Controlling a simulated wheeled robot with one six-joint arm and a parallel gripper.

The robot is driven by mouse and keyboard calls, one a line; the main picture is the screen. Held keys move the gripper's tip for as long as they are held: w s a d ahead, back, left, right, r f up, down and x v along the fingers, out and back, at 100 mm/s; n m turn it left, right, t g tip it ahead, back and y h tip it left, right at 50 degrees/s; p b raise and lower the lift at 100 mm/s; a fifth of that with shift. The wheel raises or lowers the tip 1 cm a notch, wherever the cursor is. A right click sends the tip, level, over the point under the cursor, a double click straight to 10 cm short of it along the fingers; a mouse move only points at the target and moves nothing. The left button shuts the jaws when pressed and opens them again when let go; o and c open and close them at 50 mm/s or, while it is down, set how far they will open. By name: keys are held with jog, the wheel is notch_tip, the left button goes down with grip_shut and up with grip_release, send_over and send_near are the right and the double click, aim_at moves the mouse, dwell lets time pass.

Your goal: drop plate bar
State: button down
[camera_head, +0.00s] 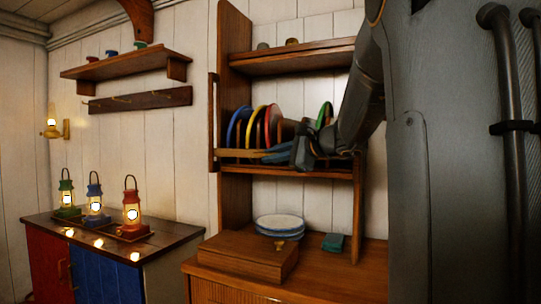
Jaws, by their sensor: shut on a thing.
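The plate bar (238,153) is a light wooden strip across the front of the plate shelf, low before the standing plates. Its left end is by the rack's left upright. My gripper (270,156) reaches in from the right and is shut on the bar. The gripper and arm hide the bar's right part. Blue, yellow and red plates (239,127) stand on edge behind the bar, with a green-rimmed plate (325,115) further right, partly behind my arm.
Below the shelf, a stack of plates (279,222), a wooden box (246,256) and a teal cloth (333,242) lie on the counter (325,278). Several lit lanterns (132,211) stand on the cabinet at left. A tall dark grey body with pipes fills the right side.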

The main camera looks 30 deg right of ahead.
jog(key=shift+f+b, duration=0.3)
jog(key=shift+f, duration=0.45)
jog(key=c, duration=2.1)
grip_release()
jog(key=shift+r, duration=0.15)
jog(key=shift+s+d+r, duration=0.1)
jog(key=shift+s, duration=0.15)
jog(key=v, duration=0.7)
jog(key=shift+s, duration=0.15)
